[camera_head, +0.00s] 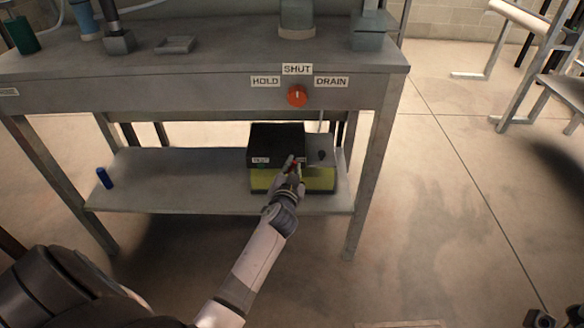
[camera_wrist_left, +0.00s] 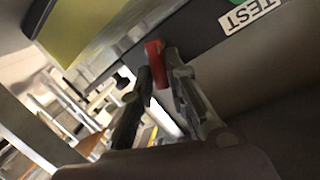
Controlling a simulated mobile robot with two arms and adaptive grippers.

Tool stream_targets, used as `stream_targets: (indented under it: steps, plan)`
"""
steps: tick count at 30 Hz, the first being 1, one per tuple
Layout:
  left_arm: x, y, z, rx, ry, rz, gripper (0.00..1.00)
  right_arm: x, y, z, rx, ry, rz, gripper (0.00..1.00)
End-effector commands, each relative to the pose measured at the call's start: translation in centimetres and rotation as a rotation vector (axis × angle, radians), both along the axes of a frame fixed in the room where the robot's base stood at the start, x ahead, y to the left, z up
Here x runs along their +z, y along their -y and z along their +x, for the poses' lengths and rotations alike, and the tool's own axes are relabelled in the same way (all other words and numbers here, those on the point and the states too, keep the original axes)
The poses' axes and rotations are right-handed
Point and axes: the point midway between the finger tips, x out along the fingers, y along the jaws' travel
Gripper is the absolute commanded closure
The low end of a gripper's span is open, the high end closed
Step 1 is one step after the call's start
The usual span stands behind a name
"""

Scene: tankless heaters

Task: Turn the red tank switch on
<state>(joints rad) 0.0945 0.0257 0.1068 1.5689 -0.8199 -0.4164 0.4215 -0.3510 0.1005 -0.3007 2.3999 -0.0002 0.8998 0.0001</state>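A black and yellow box (camera_head: 275,143) with a TEST label stands on the lower shelf of the grey bench. A red switch (camera_wrist_left: 155,56) stands out from its dark face. In the head view only a bit of the red shows at my left gripper (camera_head: 291,168). In the left wrist view the left gripper's two fingers (camera_wrist_left: 160,75) are apart, with a gap between them. Their tips are right at the red switch; I cannot tell whether they touch it. Dark pieces at the head view's bottom right corner may be my right gripper; its state is unclear.
An orange-red knob (camera_head: 297,96) with HOLD, SHUT and DRAIN labels is on the bench front (camera_head: 200,92), above the box. The shelf (camera_head: 180,190) between is clear. Bench legs flank it.

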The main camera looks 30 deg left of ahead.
Motion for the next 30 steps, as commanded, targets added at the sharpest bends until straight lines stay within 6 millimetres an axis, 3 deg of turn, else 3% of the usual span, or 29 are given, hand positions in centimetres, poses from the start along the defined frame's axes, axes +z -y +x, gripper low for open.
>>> stream_targets:
  steps: [14,30]
  plan:
    - [0.0,0.3,-0.6,0.000,-0.001,-0.002,0.79,0.1,0.1,0.0,-0.002,0.004,0.002,0.67]
    - [1.8,4.3,-9.6,0.000,-0.001,-0.003,0.79,0.0,0.0,0.0,-0.001,0.001,0.000,0.67]
